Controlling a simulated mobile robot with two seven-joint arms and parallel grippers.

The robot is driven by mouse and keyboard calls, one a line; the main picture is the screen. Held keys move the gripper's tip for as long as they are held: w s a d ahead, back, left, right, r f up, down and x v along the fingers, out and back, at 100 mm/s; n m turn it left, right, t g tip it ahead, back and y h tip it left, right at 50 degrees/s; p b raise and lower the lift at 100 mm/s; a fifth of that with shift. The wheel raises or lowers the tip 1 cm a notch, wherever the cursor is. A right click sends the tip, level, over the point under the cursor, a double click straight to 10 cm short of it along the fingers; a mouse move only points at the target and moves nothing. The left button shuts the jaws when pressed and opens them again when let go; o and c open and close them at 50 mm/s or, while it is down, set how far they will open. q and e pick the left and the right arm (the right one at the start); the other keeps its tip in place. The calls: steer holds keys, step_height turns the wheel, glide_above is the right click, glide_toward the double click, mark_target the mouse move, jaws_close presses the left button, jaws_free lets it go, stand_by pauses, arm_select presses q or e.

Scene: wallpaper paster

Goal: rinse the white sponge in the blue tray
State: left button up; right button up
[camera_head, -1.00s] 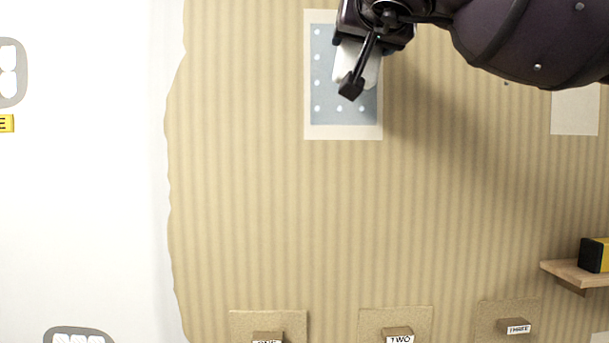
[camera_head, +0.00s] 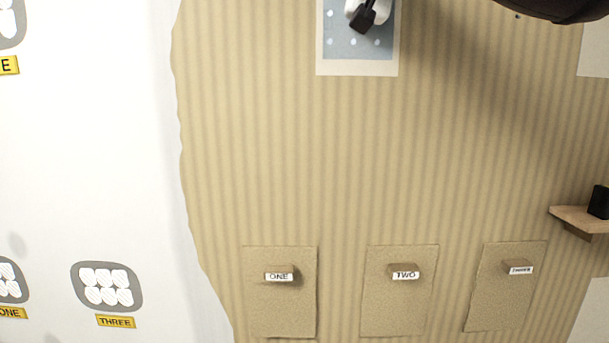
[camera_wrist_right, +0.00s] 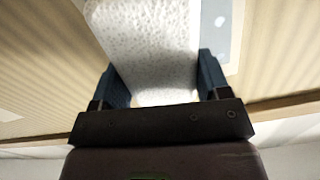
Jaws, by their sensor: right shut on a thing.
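My right gripper (camera_wrist_right: 161,82) is shut on the white sponge (camera_wrist_right: 150,40), which sits between its two blue-grey fingers in the right wrist view. I see no blue tray in either view. My left gripper is out of view.
Brown patches with blocks labelled ONE (camera_head: 279,276), TWO (camera_head: 405,274) and THREE (camera_head: 519,269) are low on the striped wallpaper. A wooden shelf (camera_head: 575,218) juts out at right. White wall (camera_head: 100,180) with grey rounded holders (camera_head: 75,287) is at left.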

steer(key=s, duration=0.5)
steer(key=shift+s+r, duration=0.1)
steer(key=shift+s, duration=0.25)
steer(key=w, duration=0.6)
steer(key=shift+w+a, duration=0.25)
steer(key=shift+w, duration=0.15)
steer(key=shift+c, duration=0.3)
steer(key=a, duration=0.9)
steer(key=shift+a, duration=0.35)
steer(key=shift+c, duration=0.5)
steer(key=shift+a, duration=0.1)
